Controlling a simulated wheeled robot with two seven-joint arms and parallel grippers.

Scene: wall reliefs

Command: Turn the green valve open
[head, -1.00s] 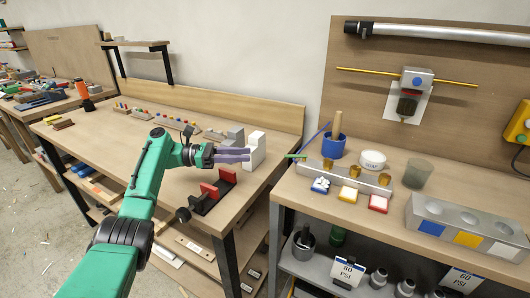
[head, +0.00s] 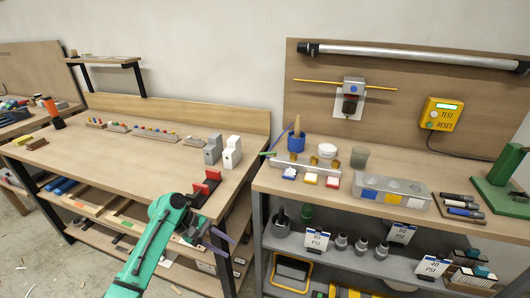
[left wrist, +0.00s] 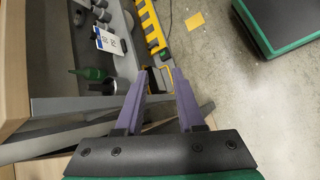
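I cannot pick out a green valve in either view. Green things in sight are a green machine (head: 505,185) at the right end of the right bench, a thin green-tipped stick (head: 267,154) at that bench's left edge, and a small green bottle (head: 306,213) on its lower shelf. The bottle also shows in the left wrist view (left wrist: 94,73). My left gripper (head: 226,238) is low in front of the benches, near the gap between them. In the left wrist view its two purple fingers (left wrist: 160,78) stand apart with nothing between them. My right gripper is not in view.
The right bench (head: 390,220) carries blocks, cups and a grey holder (head: 391,192). A yellow test box (head: 440,114) and a long tube (head: 415,55) hang on the backboard. Pressure cards and fittings fill the shelf below. The left bench (head: 120,155) has clear room in its middle.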

